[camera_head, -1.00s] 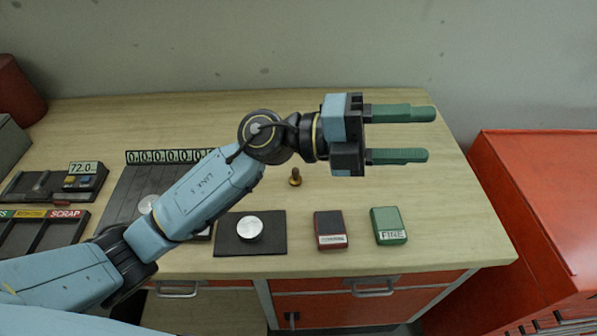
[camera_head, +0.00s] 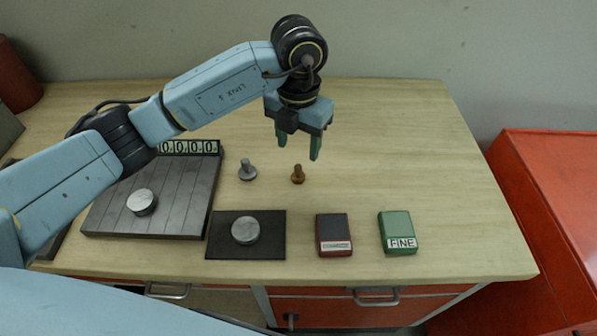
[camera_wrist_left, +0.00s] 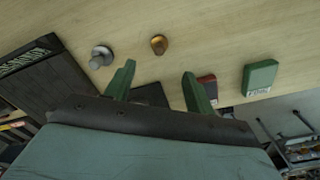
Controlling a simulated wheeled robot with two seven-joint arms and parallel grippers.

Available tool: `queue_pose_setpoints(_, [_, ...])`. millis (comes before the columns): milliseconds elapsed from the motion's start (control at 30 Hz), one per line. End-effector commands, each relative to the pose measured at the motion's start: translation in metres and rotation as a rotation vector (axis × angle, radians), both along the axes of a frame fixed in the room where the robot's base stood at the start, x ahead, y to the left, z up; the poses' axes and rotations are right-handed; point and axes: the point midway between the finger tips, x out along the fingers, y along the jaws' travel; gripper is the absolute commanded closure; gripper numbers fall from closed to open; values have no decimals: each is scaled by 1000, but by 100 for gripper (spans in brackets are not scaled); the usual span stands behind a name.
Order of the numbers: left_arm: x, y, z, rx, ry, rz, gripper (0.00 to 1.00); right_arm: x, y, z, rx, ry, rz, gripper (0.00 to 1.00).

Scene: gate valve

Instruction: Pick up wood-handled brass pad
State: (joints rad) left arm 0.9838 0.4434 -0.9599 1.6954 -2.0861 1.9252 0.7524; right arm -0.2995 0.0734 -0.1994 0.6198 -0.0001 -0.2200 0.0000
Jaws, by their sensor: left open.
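The wood-handled brass pad (camera_head: 298,174) stands upright on the bench, a small brown-gold knob on a round foot. It also shows in the left wrist view (camera_wrist_left: 159,45), beyond the fingertips and between their lines. My left gripper (camera_head: 298,152) is open and empty, its green fingers pointing down above and just behind the pad in the head view. It also shows in the left wrist view (camera_wrist_left: 158,75). A similar grey metal pad (camera_head: 247,171) stands to the left of the brass one. My right gripper is out of view.
A dark grooved plate (camera_head: 178,212) with a silver disc lies to the left. A dark mat (camera_head: 272,246) with a silver disc (camera_head: 245,230) lies in front. A red block (camera_head: 333,234) and a green FINE block (camera_head: 397,232) lie front right. The bench right of the pad is clear.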

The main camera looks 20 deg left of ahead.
Motion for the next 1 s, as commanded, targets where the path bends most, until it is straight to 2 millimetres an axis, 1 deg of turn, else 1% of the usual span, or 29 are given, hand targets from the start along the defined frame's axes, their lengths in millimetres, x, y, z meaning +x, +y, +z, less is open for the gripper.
queue_pose_setpoints(33, [-1,0,-10,0,3,-1,46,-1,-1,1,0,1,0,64])
queue_pose_setpoints(100, [-1,0,-21,-2,3,0,46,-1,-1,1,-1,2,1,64])
queue_pose_setpoints(200, [0,-1,-32,-3,2,-2,46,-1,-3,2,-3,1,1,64])
queue_pose_setpoints(367, [0,-1,-42,-4,0,-2,46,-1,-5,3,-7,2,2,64])
queue_pose_setpoints(633, [5,2,-80,-4,3,-2,46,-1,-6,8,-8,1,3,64])
queue_pose_setpoints(767, [5,2,-89,-4,-1,-3,46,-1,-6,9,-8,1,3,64])
queue_pose_setpoints(967, [5,2,-90,-4,-1,-4,46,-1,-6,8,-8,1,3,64])
queue_pose_setpoints(1000, [5,2,-90,-4,-1,-3,48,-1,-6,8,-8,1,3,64])
